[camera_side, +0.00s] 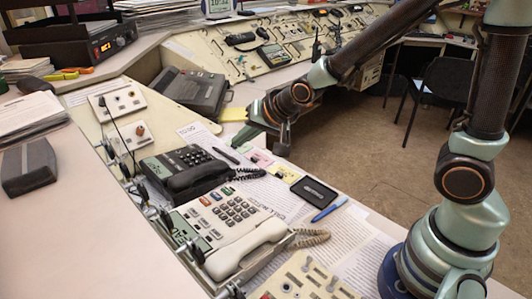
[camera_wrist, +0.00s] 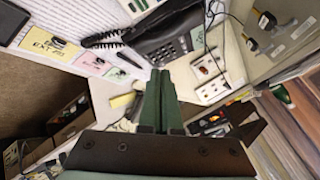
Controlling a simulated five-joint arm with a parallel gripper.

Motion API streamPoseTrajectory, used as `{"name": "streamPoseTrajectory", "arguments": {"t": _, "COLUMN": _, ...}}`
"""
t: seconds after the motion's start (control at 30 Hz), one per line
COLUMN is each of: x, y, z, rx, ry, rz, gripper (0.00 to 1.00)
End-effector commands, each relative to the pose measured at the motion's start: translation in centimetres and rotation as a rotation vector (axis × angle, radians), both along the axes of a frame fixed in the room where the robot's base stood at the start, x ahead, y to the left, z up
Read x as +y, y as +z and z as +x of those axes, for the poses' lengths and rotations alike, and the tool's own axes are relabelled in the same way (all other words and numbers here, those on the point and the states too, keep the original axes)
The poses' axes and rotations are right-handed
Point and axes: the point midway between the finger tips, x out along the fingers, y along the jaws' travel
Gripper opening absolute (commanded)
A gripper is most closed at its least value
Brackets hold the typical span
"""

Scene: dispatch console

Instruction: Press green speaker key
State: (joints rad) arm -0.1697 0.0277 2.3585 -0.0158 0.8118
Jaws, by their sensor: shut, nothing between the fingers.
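A pale telephone (camera_side: 230,215) with a white handset stands in the lower middle of the side view. It has a grey number pad and a row of small coloured keys along its back edge. A greenish key (camera_side: 228,190) seems to be at the right end of that row, but its label is too small to read. My gripper (camera_side: 280,147) hangs beyond the phones, above the paper-covered desk, well apart from the pale telephone. The wrist view shows its dark green fingers (camera_wrist: 160,76) shut together and empty. I cannot make out the green key in the wrist view.
A black telephone (camera_side: 183,172) with a coiled cord stands between the pale telephone and my gripper; it also shows in the wrist view (camera_wrist: 172,38). Switch boxes (camera_side: 118,103) stand to the left. A black pad (camera_side: 314,190) and blue pen (camera_side: 329,208) lie right.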

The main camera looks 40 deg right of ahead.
Motion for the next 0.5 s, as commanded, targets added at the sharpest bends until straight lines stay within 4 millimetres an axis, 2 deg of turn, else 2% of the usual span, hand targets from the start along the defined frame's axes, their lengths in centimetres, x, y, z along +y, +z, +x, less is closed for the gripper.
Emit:
{"name": "streamPoseTrajectory", "arguments": {"t": 0.03, "x": 0.5, "y": -0.8, "z": 0.4, "rx": -0.003, "ry": -0.016, "rz": 0.026, "gripper": 0.00}}
{"name": "streamPoseTrajectory", "arguments": {"t": 0.2, "x": 1.5, "y": -2.1, "z": 1.3, "rx": -0.024, "ry": -0.062, "rz": 0.096, "gripper": 0.00}}
{"name": "streamPoseTrajectory", "arguments": {"t": 0.5, "x": 1.8, "y": -2.5, "z": 1.7, "rx": -0.035, "ry": -0.079, "rz": 0.123, "gripper": 0.00}}
